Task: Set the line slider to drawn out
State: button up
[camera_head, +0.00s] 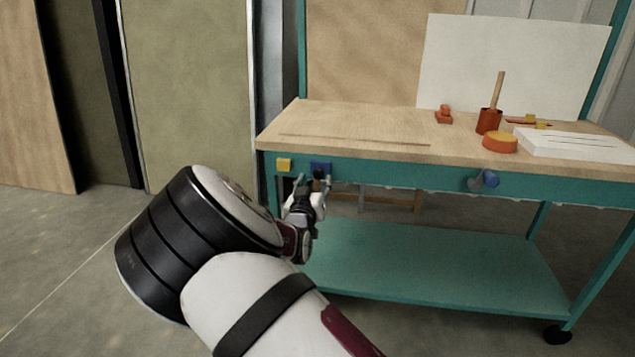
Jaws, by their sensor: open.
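A teal workbench (380,168) with a wooden top carries small fittings along its front rail. At the left end are a yellow block (284,165) and a blue block (320,166). A small dark knob shows at the blue block, just past my fingers. I cannot tell for sure which fitting is the line slider. My gripper (310,182) is open, reaching to the front of the blue block. The fingers partly cover its lower part. They are too small in view to tell whether they touch the dark knob.
A blue knob (488,179) sticks out of the rail at the right. On the top stand a red cup with a wooden handle (489,121), an orange round tub (499,143) and a white slab (570,147). A teal lower shelf (440,270) lies below.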

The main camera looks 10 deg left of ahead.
aim_at(318, 176)
jog(key=shift+w+b, duration=0.35)
jog(key=shift+w, duration=1.4)
grip_shut()
